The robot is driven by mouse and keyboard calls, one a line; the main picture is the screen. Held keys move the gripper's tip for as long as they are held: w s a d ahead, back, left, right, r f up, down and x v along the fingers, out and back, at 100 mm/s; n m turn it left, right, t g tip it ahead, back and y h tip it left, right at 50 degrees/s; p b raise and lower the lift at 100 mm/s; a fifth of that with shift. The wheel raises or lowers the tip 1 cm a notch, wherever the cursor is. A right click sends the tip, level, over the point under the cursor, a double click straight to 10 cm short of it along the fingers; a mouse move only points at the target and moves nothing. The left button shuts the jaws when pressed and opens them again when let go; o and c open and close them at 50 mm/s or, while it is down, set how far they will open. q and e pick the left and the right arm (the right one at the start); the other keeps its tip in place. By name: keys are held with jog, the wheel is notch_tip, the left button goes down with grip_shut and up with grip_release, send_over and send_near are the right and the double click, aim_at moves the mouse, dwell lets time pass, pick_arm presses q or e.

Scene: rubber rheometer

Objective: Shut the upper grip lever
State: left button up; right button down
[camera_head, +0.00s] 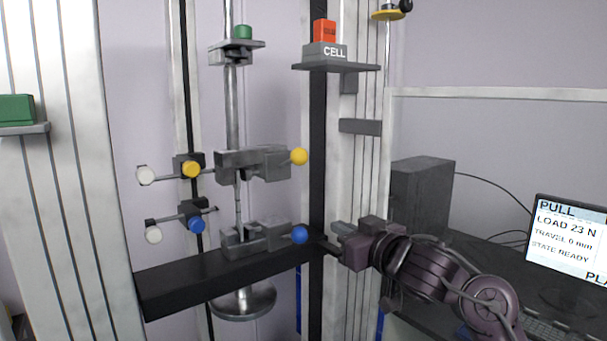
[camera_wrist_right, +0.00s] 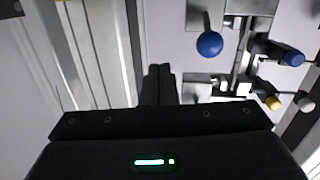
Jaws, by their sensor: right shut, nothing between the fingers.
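The upper grip (camera_head: 252,163) is a grey clamp on the vertical rod, with a yellow ball (camera_head: 299,156) at its right end. The lower grip (camera_head: 258,236) sits below it on the black crossbeam and carries a blue ball (camera_head: 299,234). My right gripper (camera_head: 322,244) comes in from the right, shut and empty, its tips just right of the blue ball and below the yellow ball. In the right wrist view its shut fingers (camera_wrist_right: 160,84) are apart from the blue ball (camera_wrist_right: 209,44). My left gripper is in neither view.
Yellow (camera_head: 191,169) and blue (camera_head: 197,225) knobs with white ends stand left of the grips. The black crossbeam (camera_head: 220,279) runs below. A dark box (camera_head: 422,200) and a monitor (camera_head: 570,240) stand right.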

jog(key=s+a+r+n+y, duration=0.1)
jog(key=s+r+n+y, duration=0.1)
jog(key=r, duration=0.7)
jog(key=s+a+r+n+y, duration=0.1)
jog(key=s+r+y, duration=0.1)
jog(key=s+r, duration=0.3)
notch_tip(320, 180, up, 5)
jog(key=shift+f+n, duration=0.15)
jog(key=shift+n, duration=0.25)
jog(key=shift+a, duration=0.15)
jog(key=r+p, duration=0.2)
jog(key=p, duration=0.2)
send_over(296, 155)
jog(key=shift+f+g, duration=0.15)
jog(key=shift+g, duration=0.15)
jog(key=f, duration=0.2)
jog(key=d+f, duration=0.1)
jog(key=f, duration=0.1)
jog(key=shift+s+d+f+p, duration=0.15)
jog(key=shift+s+d+p, duration=0.05)
jog(key=shift+p, duration=0.2)
jog(key=shift+a, duration=0.15)
